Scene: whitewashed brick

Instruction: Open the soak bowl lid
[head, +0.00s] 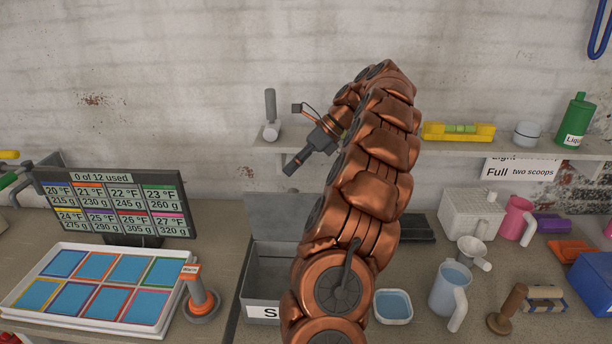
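No thing in view can be surely read as the soak bowl or its lid. A small pale bowl (394,319) with a blue inside stands on the bench just right of my arm and shows no lid on top. A grey box (262,292) stands left of my arm, its label cut to "S" by the arm; a grey panel (272,229) rises at its back. My gripper (291,167) is up in front of the wall, above the grey box and away from the bench things. It is small and side-on, so its fingers cannot be told apart. My arm hides the bench behind it.
A screen (118,178) reads "0 of 12 used" behind a white tray (20,297) of coloured squares. A stamp-like tool (200,300) stands beside the tray. A jug (447,290), funnel (472,246), white perforated box (465,216) and pink jug (516,215) crowd the right. A shelf (400,150) runs behind.

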